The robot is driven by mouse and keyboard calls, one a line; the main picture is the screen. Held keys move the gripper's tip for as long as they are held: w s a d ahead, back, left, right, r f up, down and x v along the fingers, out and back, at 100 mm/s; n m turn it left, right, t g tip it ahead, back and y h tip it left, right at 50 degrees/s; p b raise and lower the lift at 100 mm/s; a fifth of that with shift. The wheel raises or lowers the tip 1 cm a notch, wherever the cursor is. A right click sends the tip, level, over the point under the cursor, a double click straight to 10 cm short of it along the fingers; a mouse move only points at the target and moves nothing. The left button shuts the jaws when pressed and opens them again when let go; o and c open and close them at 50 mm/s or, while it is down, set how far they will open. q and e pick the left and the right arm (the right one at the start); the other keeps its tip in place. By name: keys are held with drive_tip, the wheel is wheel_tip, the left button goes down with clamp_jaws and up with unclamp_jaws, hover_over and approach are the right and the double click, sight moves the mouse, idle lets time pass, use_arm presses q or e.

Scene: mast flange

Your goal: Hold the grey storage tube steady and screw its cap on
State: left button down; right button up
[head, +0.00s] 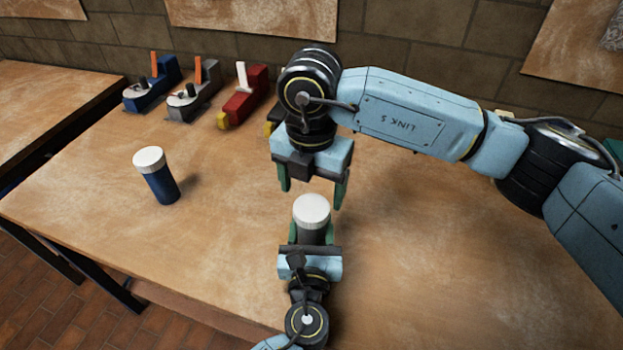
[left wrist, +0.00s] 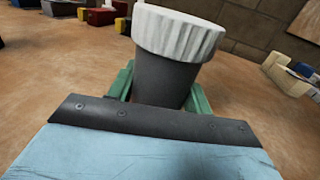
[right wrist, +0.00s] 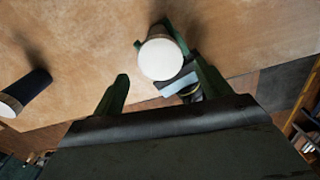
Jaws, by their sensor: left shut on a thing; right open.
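The grey storage tube (head: 312,234) stands upright near the front of the table with its white ribbed cap (head: 311,209) sitting on top. My left gripper (head: 311,238) is shut around the tube's body from the front; its green fingers show on both sides of the tube in the left wrist view (left wrist: 162,90). My right gripper (head: 312,192) is open and empty above and slightly behind the cap, fingers pointing down. In the right wrist view the cap (right wrist: 160,59) lies beyond the open green fingers, apart from them. How far the cap is threaded cannot be told.
A blue tube with a white cap (head: 158,178) stands on the wooden table (head: 110,225) at left. Blue, grey and red tool-like objects (head: 243,97) line the back by the brick wall. The table between is clear.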

drive_tip(key=n, duration=0.4)
drive_tip(key=shift+r+n, duration=0.3)
drive_tip(key=shift+n, duration=0.1)
drive_tip(key=n, duration=0.3)
drive_tip(key=shift+r+n, duration=0.2)
drive_tip(key=shift+n, duration=0.1)
drive_tip(key=n, duration=0.3)
drive_tip(key=shift+r+n, duration=0.2)
drive_tip(key=shift+n, duration=0.2)
drive_tip(key=n, duration=0.4)
drive_tip(key=shift+r, duration=0.2)
drive_tip(key=n, duration=0.3)
drive_tip(key=shift+r+n, duration=0.2)
drive_tip(key=shift+n, duration=0.1)
drive_tip(key=n, duration=0.3)
drive_tip(key=shift+r+n, duration=0.2)
drive_tip(key=shift+n, duration=0.2)
drive_tip(key=n, duration=0.3)
drive_tip(key=shift+r+n, duration=0.2)
drive_tip(key=shift+n, duration=0.2)
drive_tip(key=n, duration=0.5)
drive_tip(key=shift+r, duration=0.25)
